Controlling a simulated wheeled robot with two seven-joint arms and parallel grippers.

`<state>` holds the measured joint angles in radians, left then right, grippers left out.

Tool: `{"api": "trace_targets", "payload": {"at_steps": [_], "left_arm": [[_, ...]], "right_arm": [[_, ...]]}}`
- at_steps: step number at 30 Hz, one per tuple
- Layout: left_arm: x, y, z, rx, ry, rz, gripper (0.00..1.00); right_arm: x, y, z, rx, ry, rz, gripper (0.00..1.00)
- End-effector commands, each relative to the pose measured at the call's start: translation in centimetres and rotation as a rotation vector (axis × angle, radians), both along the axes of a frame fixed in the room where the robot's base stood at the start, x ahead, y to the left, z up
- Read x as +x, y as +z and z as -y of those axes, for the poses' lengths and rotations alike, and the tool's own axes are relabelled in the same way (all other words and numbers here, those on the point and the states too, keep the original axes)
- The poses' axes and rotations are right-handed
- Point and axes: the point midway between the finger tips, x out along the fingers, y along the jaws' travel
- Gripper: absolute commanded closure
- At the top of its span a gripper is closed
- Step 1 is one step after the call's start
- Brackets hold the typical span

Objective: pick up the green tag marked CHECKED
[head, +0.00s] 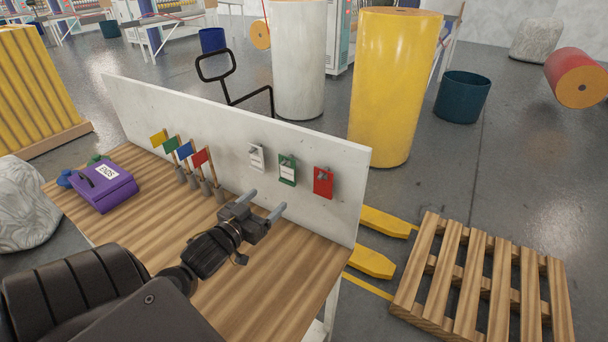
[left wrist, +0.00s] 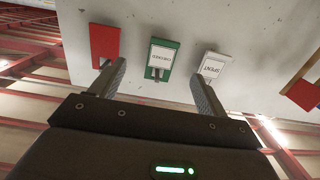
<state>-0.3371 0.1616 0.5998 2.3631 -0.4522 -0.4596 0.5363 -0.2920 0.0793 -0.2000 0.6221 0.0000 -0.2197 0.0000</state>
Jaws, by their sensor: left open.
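The green tag (head: 287,170) hangs on the white back panel of the bench, between a white tag (head: 256,157) and a red tag (head: 323,182). In the left wrist view the green tag (left wrist: 161,60) shows a white label reading CHECKED, seen upside down. The white tag (left wrist: 212,66) there reads SPENT, and the red tag (left wrist: 105,44) shows at left. My left gripper (head: 265,203) is open and empty, in front of the panel and below the tags. In the left wrist view its two fingers (left wrist: 155,78) stand apart on either side of the green tag, without visible contact.
Several small coloured flags (head: 184,152) stand in holders left of my left gripper. A purple box (head: 103,187) marked ENDS lies at the left of the wooden bench top (head: 270,275). The panel (head: 225,130) bounds the bench at the back. The right bench top is clear.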

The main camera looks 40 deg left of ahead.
Motion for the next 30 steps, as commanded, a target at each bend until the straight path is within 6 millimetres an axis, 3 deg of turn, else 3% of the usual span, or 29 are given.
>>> {"api": "trace_targets", "payload": {"at_steps": [5, 15, 25, 30], "left_arm": [[0.2, 1.1, -0.1, 0.001, -0.016, 0.047, 0.25], [5.0, 1.2, -0.3, -0.002, -0.023, 0.046, 0.25], [6.4, 1.2, -0.6, 0.001, -0.021, 0.043, 0.25], [8.7, 1.7, -1.4, 0.000, -0.020, 0.044, 0.25]], "right_arm": [[0.8, -0.2, -0.1, 0.001, -0.001, 0.010, 0.64], [-2.5, 0.9, 0.0, -0.001, -0.001, -0.034, 0.64], [0.0, 1.3, -0.1, 0.001, 0.000, 0.000, 0.64], [-0.2, 2.9, 0.0, 0.000, 0.000, -0.003, 0.64]]}}
